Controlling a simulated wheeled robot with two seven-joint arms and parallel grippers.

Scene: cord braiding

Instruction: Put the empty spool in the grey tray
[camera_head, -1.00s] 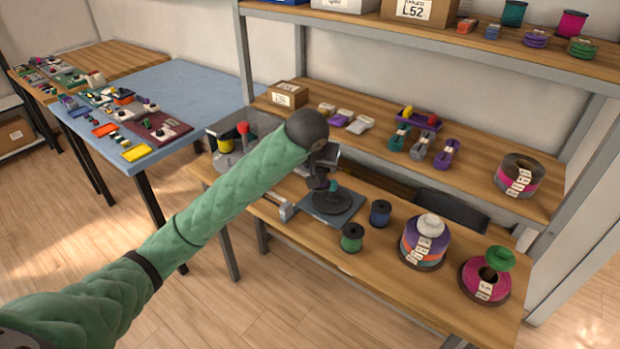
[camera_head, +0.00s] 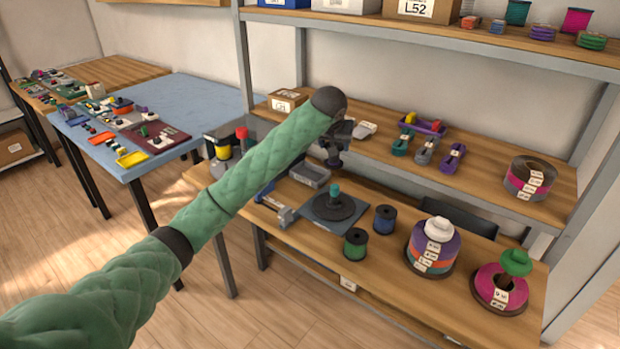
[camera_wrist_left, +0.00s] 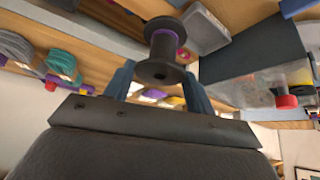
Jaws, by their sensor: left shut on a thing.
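My left gripper (camera_head: 340,135) is above the back of the workbench, its fingers partly hidden by my green-sleeved arm. The grey tray (camera_head: 312,173) lies on the bench behind the round dark turntable, below and slightly left of the gripper. A grey tray also shows in the wrist view (camera_wrist_left: 207,32), just past the spool and apart from it. My right gripper is out of view.
The turntable (camera_head: 335,207) with a teal peg stands before the tray. A green spool (camera_head: 355,243), a blue spool (camera_head: 385,219) and two large cord stacks sit to the right. The shelf (camera_head: 480,185) overhangs the bench's back. Yellow and red-topped containers stand left.

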